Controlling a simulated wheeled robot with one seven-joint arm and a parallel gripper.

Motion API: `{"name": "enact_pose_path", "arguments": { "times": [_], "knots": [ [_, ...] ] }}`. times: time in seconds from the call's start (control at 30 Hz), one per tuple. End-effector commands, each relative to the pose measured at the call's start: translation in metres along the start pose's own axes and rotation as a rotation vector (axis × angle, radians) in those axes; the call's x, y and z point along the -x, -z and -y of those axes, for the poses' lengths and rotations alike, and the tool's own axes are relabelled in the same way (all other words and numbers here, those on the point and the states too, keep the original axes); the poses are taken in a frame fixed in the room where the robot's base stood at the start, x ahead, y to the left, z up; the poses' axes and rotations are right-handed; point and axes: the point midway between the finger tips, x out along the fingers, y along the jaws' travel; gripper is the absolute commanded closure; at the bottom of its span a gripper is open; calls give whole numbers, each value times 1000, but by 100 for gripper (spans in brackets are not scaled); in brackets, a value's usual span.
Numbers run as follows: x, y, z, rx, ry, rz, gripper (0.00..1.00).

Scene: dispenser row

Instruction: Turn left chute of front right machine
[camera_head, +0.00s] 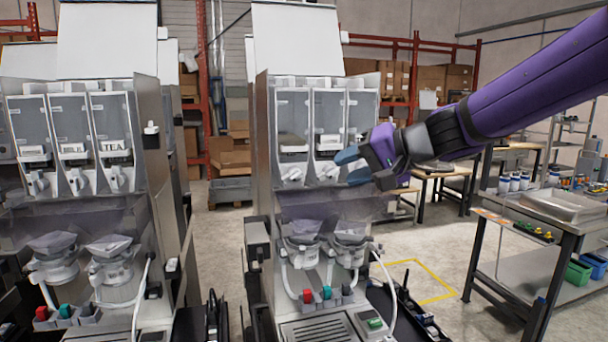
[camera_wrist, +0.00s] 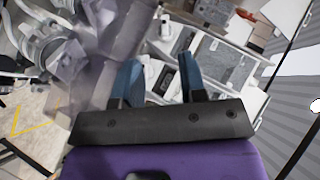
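The front right machine (camera_head: 262,150) is a tall metal dispenser with clear hoppers standing side by side. Its left chute (camera_head: 291,173) is a white spout under the leftmost hopper, with nothing touching it. The middle chute (camera_head: 327,170) is just left of my fingertips. The right chute is hidden behind my gripper. My gripper (camera_head: 346,169) has blue fingers, is open and empty, and points left in front of the right hopper. In the wrist view, my gripper (camera_wrist: 160,60) shows its two fingers apart, with the tilted machine front beyond; I cannot tell which chute is there.
A second similar machine (camera_head: 78,190) stands to the left. Below the chutes, the front right machine has two round cups (camera_head: 302,250) and hoses. A workbench (camera_head: 535,215) with a tray stands on the right. Shelving with boxes is behind.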

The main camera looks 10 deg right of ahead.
Motion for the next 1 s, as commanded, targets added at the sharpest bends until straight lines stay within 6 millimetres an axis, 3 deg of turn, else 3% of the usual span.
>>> {"name": "enact_pose_path", "arguments": {
  "times": [0.2,0.37,0.8,1.0],
  "knots": [
    [-16,24,-2,-57,34,-66,62],
    [-26,26,-2,-61,36,-71,62],
    [-98,30,1,-61,36,-68,62],
    [-118,32,2,-60,36,-69,62]
  ]
}}
